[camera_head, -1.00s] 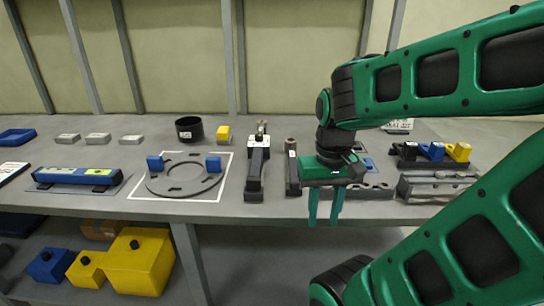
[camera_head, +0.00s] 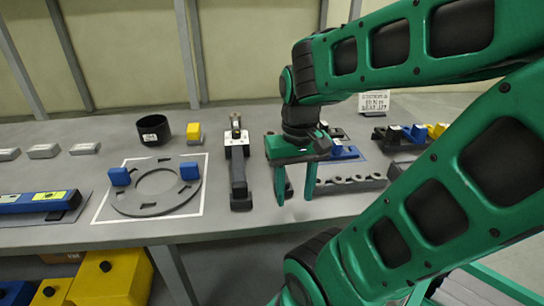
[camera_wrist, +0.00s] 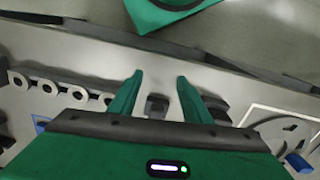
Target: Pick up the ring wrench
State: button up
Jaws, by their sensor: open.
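My gripper (camera_head: 295,182) is open, pointing down over the front part of the bench, with nothing held. In the wrist view its two green fingers (camera_wrist: 158,92) stand apart on either side of the dark end of a narrow tool (camera_wrist: 157,106). In the head view only a bit of this dark tool (camera_head: 289,190) shows behind the fingers. It may be the ring wrench, but its ring is hidden and I cannot tell for sure. The fingers do not visibly touch it.
Left of the gripper stands a long dark tool with a white block (camera_head: 238,170). Farther left is the ring-shaped turret plate (camera_head: 156,207) with two blue blocks. A grey bar with several holes (camera_head: 350,184) lies to the right. The bench's front edge is close.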

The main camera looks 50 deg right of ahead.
jog(key=shift+m, duration=0.3)
jog(key=w+d+r, duration=0.1)
jog(key=w, duration=0.1)
jog(key=w+d+r, duration=0.2)
jog(key=w, duration=0.1)
jog(key=w+d+r, duration=0.2)
jog(key=shift+w, duration=0.25)
jog(key=w+d+r, duration=0.3)
jog(key=w+d, duration=0.3)
jog(key=w, duration=0.3)
jog(key=f, duration=1)
jog(key=shift+w+d+f, duration=0.2)
jog(key=shift+f, duration=0.1)
jog(key=shift+c, duration=0.6)
grip_shut()
